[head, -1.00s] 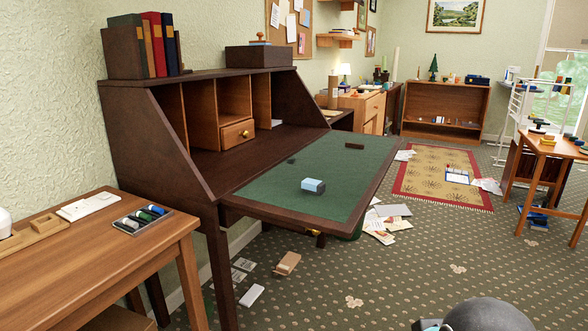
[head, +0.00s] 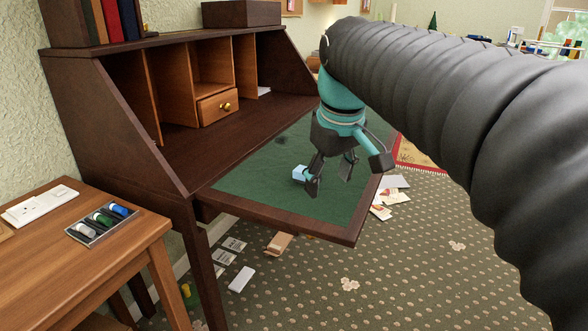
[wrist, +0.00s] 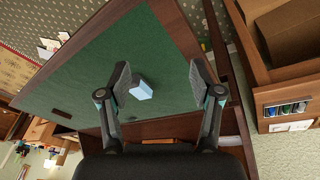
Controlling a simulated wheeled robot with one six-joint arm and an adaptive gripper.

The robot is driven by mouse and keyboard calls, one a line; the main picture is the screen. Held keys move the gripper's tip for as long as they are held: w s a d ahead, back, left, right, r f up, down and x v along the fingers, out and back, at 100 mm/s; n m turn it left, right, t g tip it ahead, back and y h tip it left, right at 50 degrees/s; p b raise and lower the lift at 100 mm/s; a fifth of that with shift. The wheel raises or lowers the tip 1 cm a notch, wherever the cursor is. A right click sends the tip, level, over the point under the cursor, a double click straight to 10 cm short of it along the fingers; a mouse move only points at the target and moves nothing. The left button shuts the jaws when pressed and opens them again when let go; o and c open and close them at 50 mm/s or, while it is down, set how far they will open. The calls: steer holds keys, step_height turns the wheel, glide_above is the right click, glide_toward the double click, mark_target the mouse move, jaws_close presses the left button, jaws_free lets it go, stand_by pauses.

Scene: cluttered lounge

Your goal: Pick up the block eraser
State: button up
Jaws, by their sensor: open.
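The block eraser, a small light-blue and white block (head: 299,173), lies on the green writing surface of the dark desk (head: 240,178). My gripper (head: 331,178) is above this surface, and one finger partly covers the block in the head view. In the wrist view the block (wrist: 141,90) shows whole, just right of the left finger and left of the middle of the gap. My gripper (wrist: 160,80) is open, with its fingers wide apart and nothing between them held. Contact with the block cannot be seen.
The desk's pigeonholes and small drawer (head: 217,107) rise behind the surface. A side table (head: 80,250) with a tray of markers (head: 103,224) stands at left. Papers and a white block (head: 241,279) lie on the floor.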

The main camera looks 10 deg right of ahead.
steer(key=w+r+n+g, duration=0.1)
steer(key=w+r+n, duration=0.15)
steer(key=w, duration=0.45)
steer(key=w+r+n+g, duration=0.2)
steer(key=w+r, duration=0.2)
steer(key=w, duration=0.4)
steer(key=b, duration=0.2)
glide_above(308, 169)
steer(key=s, duration=0.1)
steer(key=shift+n, duration=0.45)
steer(key=f, duration=0.8)
steer(key=shift+s+a+f, duration=0.15)
steer(key=shift+a, duration=0.05)
steer(key=shift+w+d+f+b, duration=0.1)
steer(key=shift+f+b, duration=0.1)
steer(key=shift+f, duration=0.75)
steer(key=shift+w+a+f+b, duration=0.1)
steer(key=shift+f+b, duration=0.1)
steer(key=shift+f, duration=0.7)
steer(key=shift+w+d+f+b, duration=0.1)
steer(key=shift+f+b, duration=0.1)
steer(key=shift+f, duration=0.75)
jaws_close()
steer(key=shift+r, duration=0.1)
